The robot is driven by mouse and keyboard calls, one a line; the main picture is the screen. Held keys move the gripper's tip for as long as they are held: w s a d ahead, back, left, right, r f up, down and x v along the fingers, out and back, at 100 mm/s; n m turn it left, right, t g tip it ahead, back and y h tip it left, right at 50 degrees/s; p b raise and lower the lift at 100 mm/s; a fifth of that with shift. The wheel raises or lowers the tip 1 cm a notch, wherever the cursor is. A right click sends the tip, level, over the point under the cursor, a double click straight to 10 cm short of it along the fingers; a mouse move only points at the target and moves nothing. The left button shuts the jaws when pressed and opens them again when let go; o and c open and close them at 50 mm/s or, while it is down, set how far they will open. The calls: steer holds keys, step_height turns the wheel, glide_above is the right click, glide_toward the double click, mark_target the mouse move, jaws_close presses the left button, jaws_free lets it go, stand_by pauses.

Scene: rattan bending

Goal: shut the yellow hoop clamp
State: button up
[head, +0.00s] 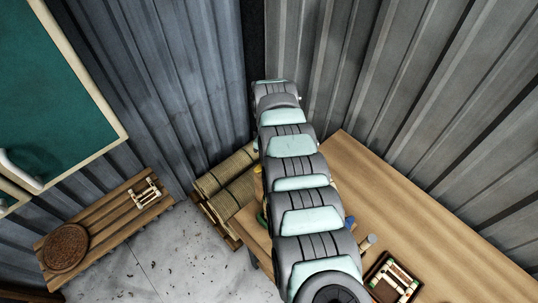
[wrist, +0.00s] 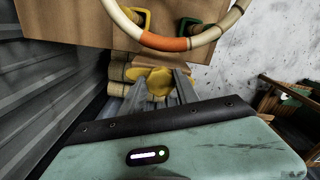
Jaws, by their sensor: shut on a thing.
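In the wrist view my gripper (wrist: 160,88) is shut on a yellow piece (wrist: 150,80), which looks like the handle of the yellow hoop clamp. A yellow bracket (wrist: 138,16) stands beyond it at the wooden board's edge. I cannot see how the handle and bracket join. A pale rattan hoop (wrist: 121,22) with an orange band (wrist: 165,43) curves over the board, by the yellow bracket and a green bracket (wrist: 188,24). In the head view my arm hides the gripper and most of the clamp area.
The wooden workbench (head: 430,210) is clear toward the right. A dark tray (head: 369,280) with small pieces sits at its front. Rattan bundles (head: 226,182) lie left of my arm. A low bench (head: 110,222) holds a round woven disc (head: 65,247). Corrugated walls stand close behind.

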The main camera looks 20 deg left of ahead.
jaws_close()
steer(key=shift+m, duration=0.3)
steer(key=m, duration=0.3)
steer(key=shift+f, duration=0.1)
steer(key=m, duration=0.4)
steer(key=shift+s+m+b, duration=0.15)
steer(key=shift+m+b, duration=0.2)
steer(key=shift+m, duration=0.05)
steer(key=m, duration=0.4)
steer(key=shift+a+m, duration=0.1)
steer(key=shift+m, duration=0.2)
steer(key=m, duration=0.4)
steer(key=shift+a+m, duration=0.1)
steer(key=shift+m, duration=0.3)
